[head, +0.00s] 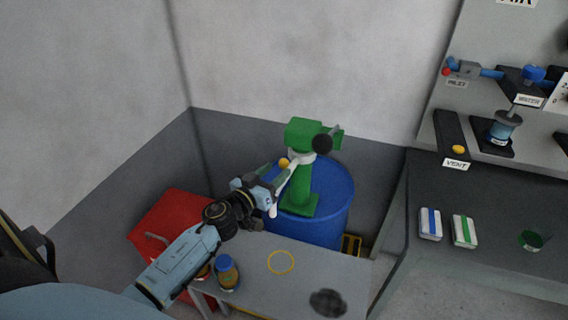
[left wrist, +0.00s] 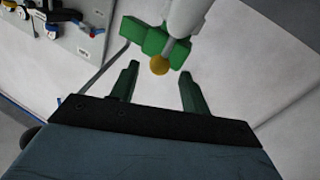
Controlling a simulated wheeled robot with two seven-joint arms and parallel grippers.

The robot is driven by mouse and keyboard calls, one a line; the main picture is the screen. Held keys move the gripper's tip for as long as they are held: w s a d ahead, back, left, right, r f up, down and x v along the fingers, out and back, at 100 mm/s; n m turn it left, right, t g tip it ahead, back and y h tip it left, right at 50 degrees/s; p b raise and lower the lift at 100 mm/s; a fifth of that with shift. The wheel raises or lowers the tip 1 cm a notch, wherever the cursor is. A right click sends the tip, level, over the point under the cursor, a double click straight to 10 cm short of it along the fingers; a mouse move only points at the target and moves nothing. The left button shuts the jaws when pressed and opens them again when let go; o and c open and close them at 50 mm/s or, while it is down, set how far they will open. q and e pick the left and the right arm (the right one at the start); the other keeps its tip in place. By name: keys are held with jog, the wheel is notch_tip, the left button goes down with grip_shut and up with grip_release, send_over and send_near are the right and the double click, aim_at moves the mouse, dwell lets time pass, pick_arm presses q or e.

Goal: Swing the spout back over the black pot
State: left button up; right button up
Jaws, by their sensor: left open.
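A green pump (head: 301,178) stands on a blue drum (head: 325,228). Its white spout (head: 294,168) slants down to the left, with its lower end beside my left gripper; it also shows in the left wrist view (left wrist: 188,14). A yellow ball knob (head: 283,162) on a short grey rod is near the spout; in the left wrist view the knob (left wrist: 159,65) appears between my open fingertips (left wrist: 160,73). My left gripper (head: 281,180) is open and holds nothing; I cannot tell whether it touches the spout. A dark round thing (head: 328,303), perhaps the black pot, is on the small table.
The small grey table (head: 255,272) bears a yellow ring (head: 281,262) and a blue-lidded jar (head: 227,272). A red cabinet (head: 168,216) stands left of the drum. A dark workbench (head: 490,201) with a valve panel is at right. Walls close off the back.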

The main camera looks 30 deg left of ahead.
aim_at(281, 167)
pick_arm(q)
jog(key=w, duration=0.4)
jog(key=shift+w+d, duration=0.2)
jog(key=shift+w, duration=0.2)
grip_shut()
